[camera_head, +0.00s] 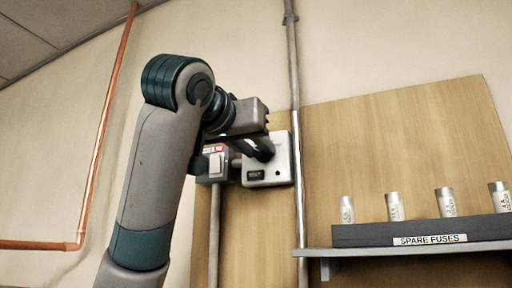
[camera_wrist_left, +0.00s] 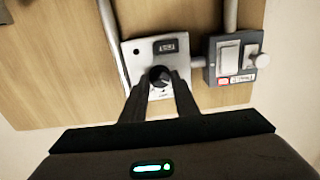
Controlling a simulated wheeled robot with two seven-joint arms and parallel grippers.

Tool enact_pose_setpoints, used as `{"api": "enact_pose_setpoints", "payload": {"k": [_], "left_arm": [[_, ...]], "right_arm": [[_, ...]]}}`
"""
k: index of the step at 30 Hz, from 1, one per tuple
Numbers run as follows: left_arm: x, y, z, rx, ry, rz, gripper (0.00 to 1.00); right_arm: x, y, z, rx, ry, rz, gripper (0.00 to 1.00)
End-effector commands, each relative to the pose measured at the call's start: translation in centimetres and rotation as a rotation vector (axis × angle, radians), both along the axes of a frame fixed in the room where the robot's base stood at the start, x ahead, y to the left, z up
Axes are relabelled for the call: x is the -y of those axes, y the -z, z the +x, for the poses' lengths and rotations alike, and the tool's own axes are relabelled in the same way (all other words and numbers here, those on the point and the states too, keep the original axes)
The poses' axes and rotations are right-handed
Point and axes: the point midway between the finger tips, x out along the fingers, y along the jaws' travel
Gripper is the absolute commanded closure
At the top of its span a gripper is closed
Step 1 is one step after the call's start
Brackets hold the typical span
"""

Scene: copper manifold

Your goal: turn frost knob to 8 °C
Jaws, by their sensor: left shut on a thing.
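The thermostat box (camera_head: 281,172) is a pale metal box on the wooden board, with a small dark display low on its front. In the left wrist view the box (camera_wrist_left: 181,62) appears upside down, with its display (camera_wrist_left: 165,46) at the top. My left gripper (camera_head: 264,152) reaches the box's front, and in the left wrist view its two fingers (camera_wrist_left: 160,86) are shut on the dark round knob (camera_wrist_left: 159,73). The fingers hide the knob's sides and most of its scale markings. The display's reading is too small to tell. My right gripper is in neither view.
A grey switch box (camera_head: 216,164) with a red label sits just left of the thermostat. A vertical conduit (camera_head: 295,110) runs close on its right. A shelf (camera_head: 420,248) holds a spare-fuses rack (camera_head: 365,237) with several fuses. A copper pipe (camera_head: 103,130) runs along the left wall.

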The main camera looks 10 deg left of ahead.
Motion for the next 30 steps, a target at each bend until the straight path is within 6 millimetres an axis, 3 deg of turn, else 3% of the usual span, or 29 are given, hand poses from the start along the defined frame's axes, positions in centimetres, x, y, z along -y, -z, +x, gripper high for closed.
{"api": "enact_pose_setpoints", "payload": {"k": [11,30], "left_arm": [[0.0,0.1,-0.1,0.032,-0.002,0.146,0.95],[0.1,0.0,-0.2,0.144,-0.002,0.709,0.95]], "right_arm": [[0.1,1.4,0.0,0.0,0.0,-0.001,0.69],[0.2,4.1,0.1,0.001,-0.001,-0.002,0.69]]}}
